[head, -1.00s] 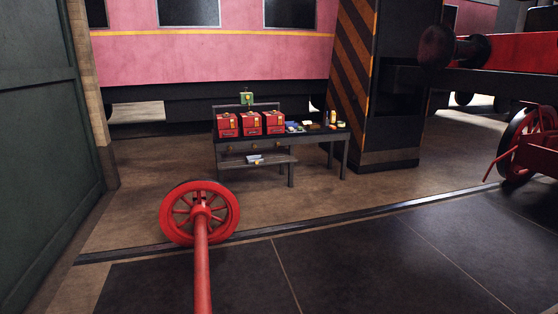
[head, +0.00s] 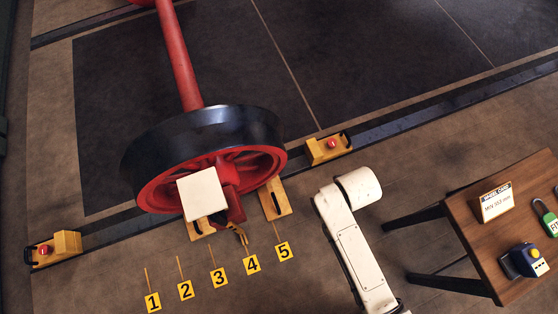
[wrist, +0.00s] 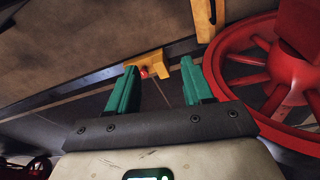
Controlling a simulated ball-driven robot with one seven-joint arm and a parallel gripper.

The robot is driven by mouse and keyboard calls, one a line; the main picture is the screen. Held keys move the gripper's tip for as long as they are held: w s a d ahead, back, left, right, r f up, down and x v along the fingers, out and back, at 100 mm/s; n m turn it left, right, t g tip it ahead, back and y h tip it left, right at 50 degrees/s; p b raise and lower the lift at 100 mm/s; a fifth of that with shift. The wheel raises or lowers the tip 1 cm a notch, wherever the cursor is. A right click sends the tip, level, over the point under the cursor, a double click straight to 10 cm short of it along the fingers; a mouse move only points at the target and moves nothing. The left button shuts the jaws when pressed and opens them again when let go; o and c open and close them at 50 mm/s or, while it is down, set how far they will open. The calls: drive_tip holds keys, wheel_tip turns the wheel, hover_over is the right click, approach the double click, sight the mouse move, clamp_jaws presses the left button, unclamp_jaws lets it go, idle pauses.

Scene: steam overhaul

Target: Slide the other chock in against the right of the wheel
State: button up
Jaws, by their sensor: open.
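The red spoked wheel with a dark rim (head: 205,122) stands on the rail. The right chock (head: 328,148), yellow with a red button and black handle, sits on the rail to its right, with a small gap visible. A similar left chock (head: 55,248) sits farther off on the left. In the wrist view my gripper (wrist: 155,82) is open and empty, its green fingers apart. A yellow chock (wrist: 150,68) shows beyond and between the fingertips, and the red wheel (wrist: 265,75) is on the right. I cannot make out the fingers in the head view.
Yellow slotted plates (head: 275,200) lie by the wheel's foot, near number markers (head: 252,265). A white block (head: 202,195) hides part of the wheel. A wooden table (head: 520,185) with a card and small items stands at right. The rail (head: 420,112) right of the chock is clear.

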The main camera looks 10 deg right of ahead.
drive_tip(key=w+a+f+b, duration=0.1)
drive_tip(key=a+f+b, duration=0.2)
drive_tip(key=f, duration=0.3)
drive_tip(key=w+a+f+n+b, duration=0.1)
drive_tip(key=a+f+b, duration=0.2)
drive_tip(key=f, duration=0.3)
drive_tip(key=w+a+f+b, duration=0.2)
drive_tip(key=a+f+b, duration=0.1)
drive_tip(key=f, duration=0.3)
drive_tip(key=y+b, duration=0.1)
drive_tip(key=b, duration=0.5)
approach(277, 205)
drive_tip(key=shift+s+f+n+t, duration=0.25)
drive_tip(key=shift+f+n+t, duration=0.05)
drive_tip(key=shift+n+t, duration=0.1)
drive_tip(key=b+x, duration=0.9)
drive_tip(key=b, duration=0.1)
drive_tip(key=shift+w+f, duration=0.1)
drive_tip(key=shift+f, duration=0.25)
clamp_jaws()
